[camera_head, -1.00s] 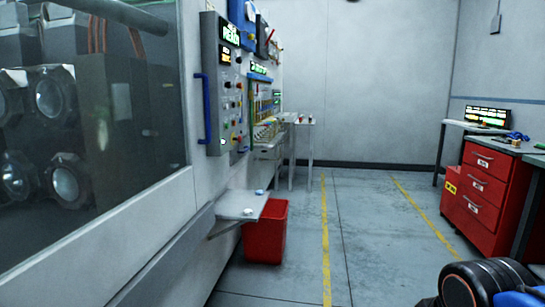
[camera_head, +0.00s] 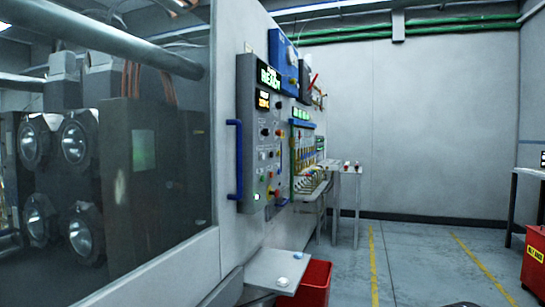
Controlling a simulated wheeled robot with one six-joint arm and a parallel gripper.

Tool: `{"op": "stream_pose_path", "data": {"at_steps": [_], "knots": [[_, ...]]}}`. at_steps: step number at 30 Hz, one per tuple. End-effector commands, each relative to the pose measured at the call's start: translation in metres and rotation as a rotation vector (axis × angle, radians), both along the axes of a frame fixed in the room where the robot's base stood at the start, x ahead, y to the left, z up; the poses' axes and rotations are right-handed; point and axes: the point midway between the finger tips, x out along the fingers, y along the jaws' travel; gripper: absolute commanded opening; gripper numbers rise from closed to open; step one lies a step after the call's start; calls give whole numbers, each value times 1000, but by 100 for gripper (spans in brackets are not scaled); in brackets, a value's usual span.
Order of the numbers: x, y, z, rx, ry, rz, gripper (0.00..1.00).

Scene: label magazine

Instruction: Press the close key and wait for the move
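The grey control panel (camera_head: 247,150) stands out from the machine's side wall at the picture's middle left. It carries a green-lit display (camera_head: 269,76) that seems to read READY, and a smaller orange display (camera_head: 263,99) too blurred to read. Several small buttons and knobs sit below, seen at a steep angle. Key labels are too small to read, so I cannot tell which is the close key. My gripper is not in view.
A blue handle (camera_head: 235,160) stands out on the panel's near side. A pale shelf (camera_head: 270,272) juts out below, above a red bin (camera_head: 312,285). The machine window (camera_head: 170,170) fills the left. Floor right of the bin is clear; a red cabinet (camera_head: 535,265) stands far right.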

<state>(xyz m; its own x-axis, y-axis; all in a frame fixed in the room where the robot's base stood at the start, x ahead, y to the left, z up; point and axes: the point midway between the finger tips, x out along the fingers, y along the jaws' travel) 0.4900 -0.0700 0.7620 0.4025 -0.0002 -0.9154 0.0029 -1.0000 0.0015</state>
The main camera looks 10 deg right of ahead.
Motion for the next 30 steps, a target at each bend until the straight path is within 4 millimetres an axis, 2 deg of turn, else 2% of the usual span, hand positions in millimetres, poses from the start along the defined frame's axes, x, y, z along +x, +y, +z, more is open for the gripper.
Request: {"op": "stream_pose_path", "data": {"at_steps": [1,4,5,30], "knots": [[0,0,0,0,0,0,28],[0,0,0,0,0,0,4],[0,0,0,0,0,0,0],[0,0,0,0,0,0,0]]}}
